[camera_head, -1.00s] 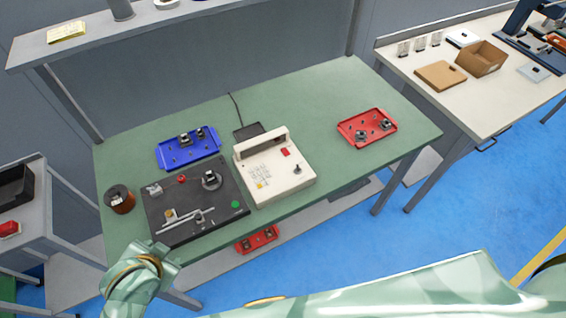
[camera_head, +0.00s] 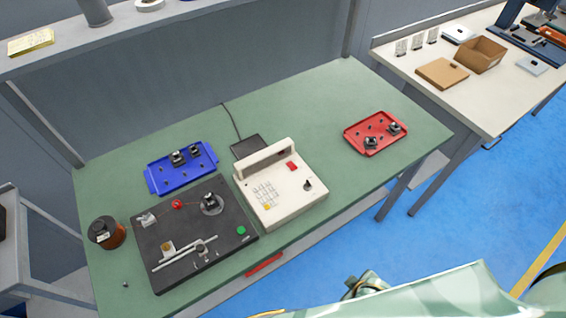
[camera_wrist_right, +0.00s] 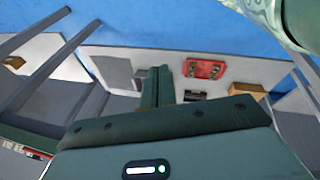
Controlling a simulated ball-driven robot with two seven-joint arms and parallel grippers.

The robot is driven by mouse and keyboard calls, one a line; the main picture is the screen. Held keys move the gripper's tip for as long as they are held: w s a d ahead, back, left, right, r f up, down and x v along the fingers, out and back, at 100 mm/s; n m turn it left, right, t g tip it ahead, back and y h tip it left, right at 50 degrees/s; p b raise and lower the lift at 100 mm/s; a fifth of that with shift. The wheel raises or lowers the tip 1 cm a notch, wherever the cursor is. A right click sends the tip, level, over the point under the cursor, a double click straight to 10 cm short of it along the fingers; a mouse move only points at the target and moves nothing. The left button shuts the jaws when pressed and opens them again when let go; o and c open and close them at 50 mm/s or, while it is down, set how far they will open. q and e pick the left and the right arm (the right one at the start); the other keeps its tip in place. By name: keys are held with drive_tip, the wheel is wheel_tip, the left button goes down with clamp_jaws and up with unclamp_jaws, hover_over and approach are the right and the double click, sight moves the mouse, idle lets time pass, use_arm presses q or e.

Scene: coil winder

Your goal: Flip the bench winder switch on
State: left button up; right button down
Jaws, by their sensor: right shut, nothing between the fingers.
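The bench winder is a black base plate (camera_head: 172,238) with a small spindle (camera_head: 211,202), a red knob (camera_head: 177,204), a guide rod and a green button (camera_head: 241,230). Beside it stands a beige control box (camera_head: 279,207) with a keypad, a red switch (camera_head: 291,166) and a black knob (camera_head: 308,185). The switch position is too small to tell. My right gripper (camera_wrist_right: 163,72) is shut and empty in the right wrist view, away from the winder. In the head view my right arm is low at the bottom right. My left gripper is out of view.
A blue tray (camera_head: 188,178) lies behind the winder and a red tray (camera_head: 358,143) at the right, both holding parts. A copper wire spool (camera_head: 105,233) stands at the left. The bench's right half is mostly clear. Another red tray shows in the right wrist view (camera_wrist_right: 203,69).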

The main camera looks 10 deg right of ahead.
drive_tip(key=w+a+r+t+p, duration=0.1)
drive_tip(key=w+r+t, duration=0.1)
drive_tip(key=w+r, duration=0.6)
drive_tip(key=w+r+t+p, duration=0.1)
drive_tip(key=w+r+t, duration=0.15)
drive_tip(key=r, duration=0.85)
drive_tip(key=w+a+r+m+t+y, duration=0.1)
drive_tip(key=w+a+r+t+y, duration=0.1)
drive_tip(key=w, duration=0.4)
drive_tip(key=w+a+r+m+t+y, duration=0.1)
drive_tip(key=w+a+r+t+y, duration=0.2)
drive_tip(key=w, duration=0.3)
drive_tip(key=shift+w+a+r+y, duration=0.15)
drive_tip(key=shift+a+r+y, duration=0.2)
drive_tip(key=shift+r, duration=0.35)
drive_tip(key=shift+a, duration=0.1)
drive_tip(key=b, duration=0.2)
hover_over(297, 177)
wheel_tip(297, 177, down, 4)
drive_tip(key=shift+w+a, duration=0.1)
drive_tip(key=shift+w, duration=0.05)
wheel_tip(297, 177, down, 3)
drive_tip(key=shift+r+b, duration=0.2)
drive_tip(key=shift+b, duration=0.55)
drive_tip(key=shift+s+f, duration=0.2)
drive_tip(key=shift+f, duration=0.4)
